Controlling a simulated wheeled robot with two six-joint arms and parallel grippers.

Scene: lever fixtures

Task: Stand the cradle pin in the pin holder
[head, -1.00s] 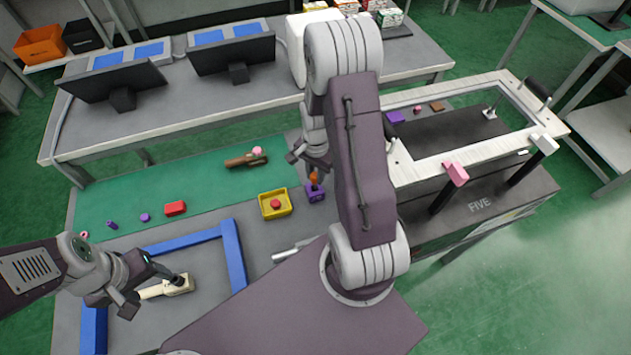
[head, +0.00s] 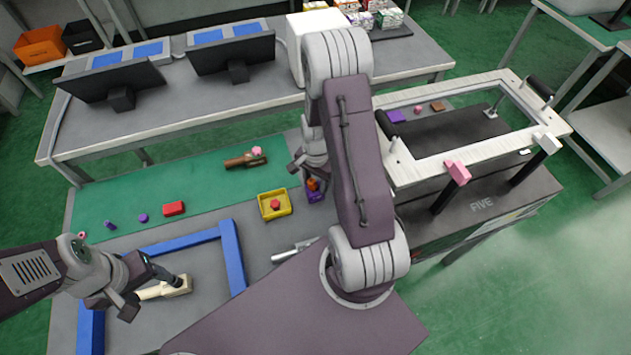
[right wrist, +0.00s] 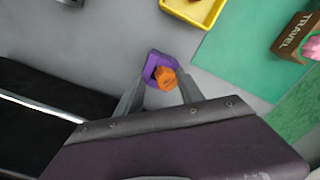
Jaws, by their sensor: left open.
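An orange pin-like piece (head: 313,184), which I take for the cradle pin, shows at a small purple block (head: 315,197), probably the pin holder. In the right wrist view the orange hexagonal end (right wrist: 165,78) overlaps the purple block (right wrist: 150,66). My right gripper (head: 309,172) is over the orange piece, with its fingers (right wrist: 162,92) on either side of it. Whether they press on it is unclear, and how deep the piece sits is hidden. My left gripper (head: 147,289) is open beside a cream fixture (head: 165,289) with a dark handle.
A yellow tray (head: 262,212) with a red piece (head: 275,204) stands left of the purple block. A red block (head: 173,208), a brown piece (head: 240,161) and small purple pieces lie on the green mat (head: 200,180). A blue frame (head: 233,258) surrounds the cream fixture.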

